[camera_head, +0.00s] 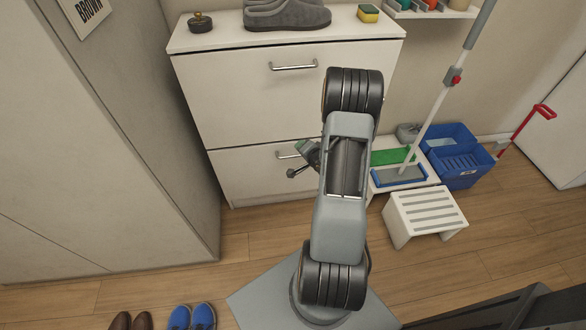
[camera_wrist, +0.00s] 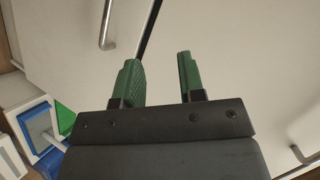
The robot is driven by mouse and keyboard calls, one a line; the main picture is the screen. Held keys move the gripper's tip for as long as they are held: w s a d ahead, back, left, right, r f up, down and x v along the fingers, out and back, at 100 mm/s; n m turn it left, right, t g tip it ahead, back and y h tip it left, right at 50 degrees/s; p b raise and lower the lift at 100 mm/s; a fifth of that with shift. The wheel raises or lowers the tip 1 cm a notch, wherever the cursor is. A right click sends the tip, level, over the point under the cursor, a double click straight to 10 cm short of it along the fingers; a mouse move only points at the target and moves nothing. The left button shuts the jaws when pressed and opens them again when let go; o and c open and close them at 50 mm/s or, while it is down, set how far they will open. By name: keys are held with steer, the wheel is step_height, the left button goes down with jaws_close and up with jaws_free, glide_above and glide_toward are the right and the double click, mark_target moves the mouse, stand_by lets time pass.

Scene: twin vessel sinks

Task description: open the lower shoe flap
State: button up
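The white shoe cabinet has an upper flap (camera_head: 280,95) and a lower flap (camera_head: 245,170); both look closed. The lower flap's metal bar handle (camera_head: 286,155) is partly hidden by my gripper and arm. In the wrist view, a handle that appears to be the lower one (camera_wrist: 107,28) lies beyond and left of the fingers. My gripper (camera_wrist: 158,62) has two green fingers apart with nothing held between them. The dark seam between the flaps (camera_wrist: 149,30) shows beyond the fingers. In the head view my gripper (camera_head: 302,158) is beside the lower handle; contact is not visible.
The upper handle (camera_head: 293,66) also shows in the wrist view (camera_wrist: 301,154). Grey shoes (camera_head: 286,14) stand on top. A white step stool (camera_head: 425,214), blue bins (camera_head: 458,165) and a mop (camera_head: 436,105) stand right. Blue shoes (camera_head: 191,317) and brown shoes lie on the floor.

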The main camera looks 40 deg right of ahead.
mark_target(293, 156)
steer(key=s+d+f+m+t+b, duration=0.1)
steer(key=s+f+m+t+b, duration=0.3)
steer(key=f, duration=0.7)
steer(key=shift+m+g+y, duration=0.4)
steer(key=shift+m, duration=0.1)
steer(key=w+b, duration=0.1)
steer(key=w, duration=0.3)
steer(key=w+f+b, duration=0.1)
steer(key=w, duration=0.3)
steer(key=w+f+b, duration=0.1)
steer(key=w, duration=0.3)
steer(key=shift+w+d+f, duration=0.1)
steer(key=shift+w+d, duration=0.2)
steer(key=shift+w, duration=0.1)
jaws_close()
